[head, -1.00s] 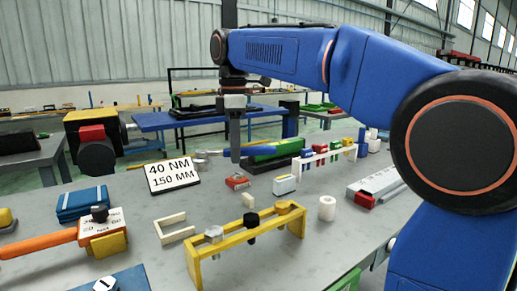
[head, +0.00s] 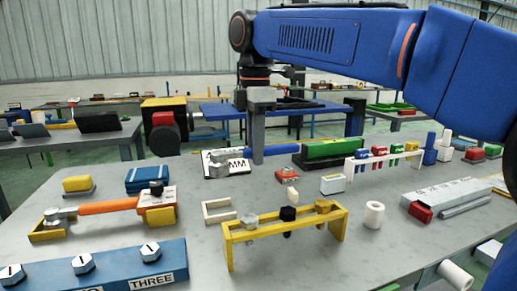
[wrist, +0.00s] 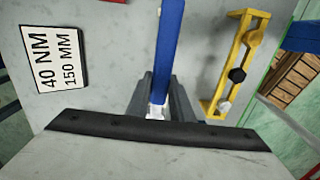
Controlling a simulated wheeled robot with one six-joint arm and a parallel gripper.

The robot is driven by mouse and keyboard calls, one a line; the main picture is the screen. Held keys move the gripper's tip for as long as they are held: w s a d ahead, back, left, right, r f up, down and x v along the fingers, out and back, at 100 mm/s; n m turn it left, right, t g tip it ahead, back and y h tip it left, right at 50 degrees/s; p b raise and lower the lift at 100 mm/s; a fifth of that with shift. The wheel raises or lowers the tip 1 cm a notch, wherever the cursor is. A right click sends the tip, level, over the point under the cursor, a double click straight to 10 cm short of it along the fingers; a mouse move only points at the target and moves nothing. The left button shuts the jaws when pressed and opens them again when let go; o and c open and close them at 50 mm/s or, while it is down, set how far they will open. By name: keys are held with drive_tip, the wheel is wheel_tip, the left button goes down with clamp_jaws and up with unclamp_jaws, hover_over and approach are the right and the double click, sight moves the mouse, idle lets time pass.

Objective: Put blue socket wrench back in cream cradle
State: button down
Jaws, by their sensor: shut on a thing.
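The blue socket wrench (head: 282,150) is held level above the far part of the table. Its silver head points left in the head view, in front of the number sign. My gripper (head: 257,158) points down and is shut on its blue handle, which shows between the fingers in the wrist view (wrist: 168,50). The cream cradle (head: 209,218) looks like an open U-shaped bracket on the table, nearer and left of my gripper. A small cream block (head: 292,195) stands to its right.
A yellow rack (head: 285,232) with several sockets stands close in front of the cradle. An orange wrench (head: 108,207) rests in a yellow cradle to the left. The number sign (wrist: 58,57) lies beyond. A white rack (head: 385,157) stands right; a blue socket tray (head: 110,270) is nearest.

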drive_tip(key=shift+f, duration=0.1)
drive_tip(key=shift+f, duration=5.1)
drive_tip(key=c, duration=1)
unclamp_jaws()
drive_tip(key=shift+r, duration=0.15)
drive_tip(key=shift+r, duration=3.85)
